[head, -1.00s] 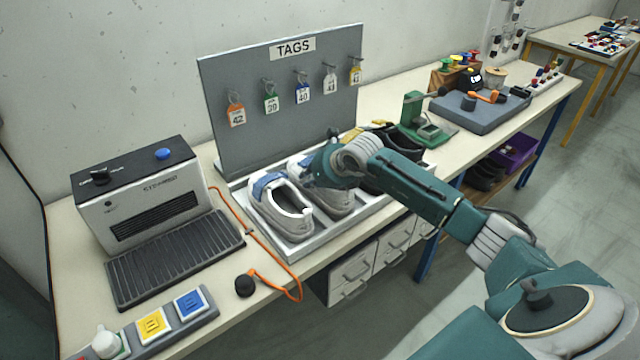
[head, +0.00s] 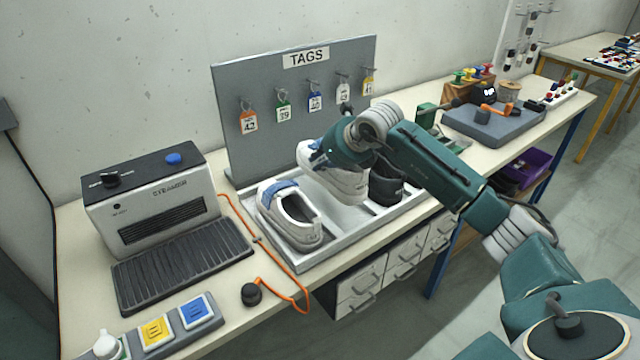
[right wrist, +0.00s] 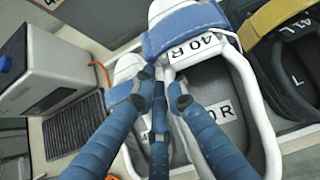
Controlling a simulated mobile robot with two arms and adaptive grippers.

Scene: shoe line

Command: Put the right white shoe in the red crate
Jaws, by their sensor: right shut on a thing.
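The right white shoe (head: 341,188) has a blue strap and is held tilted above the grey tray (head: 370,225). In the right wrist view its tongue reads "40 R" (right wrist: 198,48). My right gripper (head: 322,160) is shut on the shoe at its opening edge; its blue fingers show in the right wrist view (right wrist: 162,88). The other white shoe (head: 289,222) stands in the left part of the tray. My left gripper is out of view. No red crate shows in these frames.
A dark shoe (head: 385,188), partly hidden by my arm, stands in the tray; one marked "41 L" shows in the wrist view (right wrist: 290,42). A tag board (head: 265,150) rises behind. A steamer (head: 150,205) is left. A purple bin (head: 528,168) sits under the bench.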

